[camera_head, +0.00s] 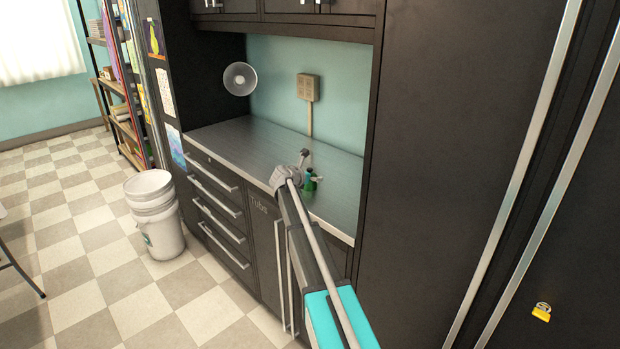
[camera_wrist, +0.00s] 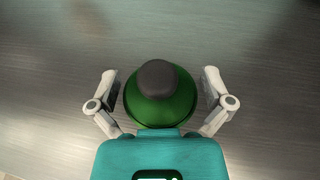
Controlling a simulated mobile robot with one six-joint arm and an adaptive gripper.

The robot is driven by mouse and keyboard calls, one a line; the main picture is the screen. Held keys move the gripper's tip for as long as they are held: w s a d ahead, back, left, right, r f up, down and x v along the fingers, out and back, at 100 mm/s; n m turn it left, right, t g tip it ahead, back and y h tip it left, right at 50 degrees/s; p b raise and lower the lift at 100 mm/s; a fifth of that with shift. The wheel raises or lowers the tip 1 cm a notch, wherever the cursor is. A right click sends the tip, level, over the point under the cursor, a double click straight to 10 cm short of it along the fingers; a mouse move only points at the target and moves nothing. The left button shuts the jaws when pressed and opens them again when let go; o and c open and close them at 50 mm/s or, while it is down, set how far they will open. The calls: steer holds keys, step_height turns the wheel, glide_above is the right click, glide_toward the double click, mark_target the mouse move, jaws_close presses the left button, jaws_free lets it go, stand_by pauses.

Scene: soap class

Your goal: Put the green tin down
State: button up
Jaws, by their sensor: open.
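The green tin (camera_wrist: 160,112) is round with a dark grey knob on top. In the wrist view it stands on the grey counter top (camera_wrist: 50,60), between the two spread fingers of my gripper (camera_wrist: 161,92). Gaps show between each finger and the tin, so the gripper is open around it. In the head view a small green piece of the tin (camera_head: 309,182) shows on the counter beside my gripper (camera_head: 306,168). My arm hides part of that area.
The counter (camera_head: 240,140) is mostly bare, with a wall at its back and a tall dark cabinet (camera_head: 445,150) on its right. A round pale lamp-like disc (camera_head: 240,79) is at the back left. White buckets (camera_head: 155,215) stand on the floor at left.

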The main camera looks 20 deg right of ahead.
steer(key=p+v, duration=0.4)
steer(key=v, duration=0.6)
steer(key=shift+r, duration=0.15)
steer(key=shift+v, duration=0.95)
steer(key=shift+a, duration=0.1)
steer(key=shift+s+f, duration=0.2)
steer(key=shift+f, duration=0.1)
steer(key=s+a+f+m+g+y, duration=0.2)
steer(key=s+a+m, duration=0.4)
steer(key=s, duration=0.5)
steer(key=s+a+f+m+g+y, duration=0.2)
steer(key=s+a+f+m+y, duration=0.3)
steer(key=s+m, duration=0.5)
steer(key=s+a+f+m+g+y, duration=0.3)
steer(key=s+a+m, duration=0.5)
steer(key=s, duration=0.6)
steer(key=shift+a+f+y, duration=0.25)
steer(key=shift+f+y, duration=0.35)
steer(key=shift+y, duration=0.1)
